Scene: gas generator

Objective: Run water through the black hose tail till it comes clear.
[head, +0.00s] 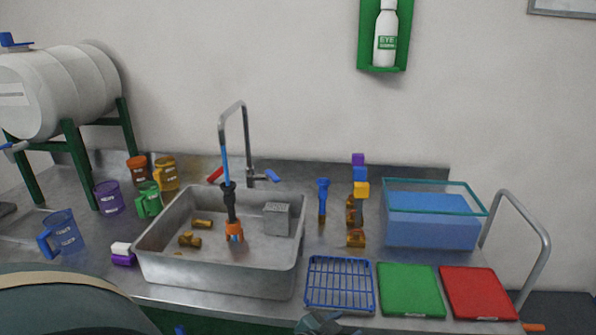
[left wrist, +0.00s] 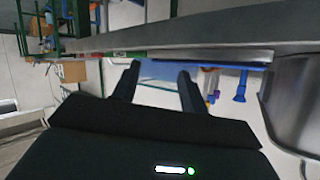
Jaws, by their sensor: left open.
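The black hose tail (head: 230,205) stands nearly upright in the steel sink (head: 217,278), with an orange fitting (head: 234,232) at its lower end. The tap (head: 246,140) arches over it. A narrow blue strip (head: 225,155) runs from the spout to the hose tail's top; I cannot tell whether it is water or tubing. My left gripper (left wrist: 160,68) is open, with nothing between its fingers, in the left wrist view. The hose tail does not show clearly there. My right gripper is not in view.
Mugs (head: 109,197) stand left of the sink. Brass pieces (head: 190,240) and a grey block (head: 276,218) lie in the sink. A blue rack (head: 340,285), green board (head: 410,290), red board (head: 478,293) and blue tank (head: 430,220) fill the right side.

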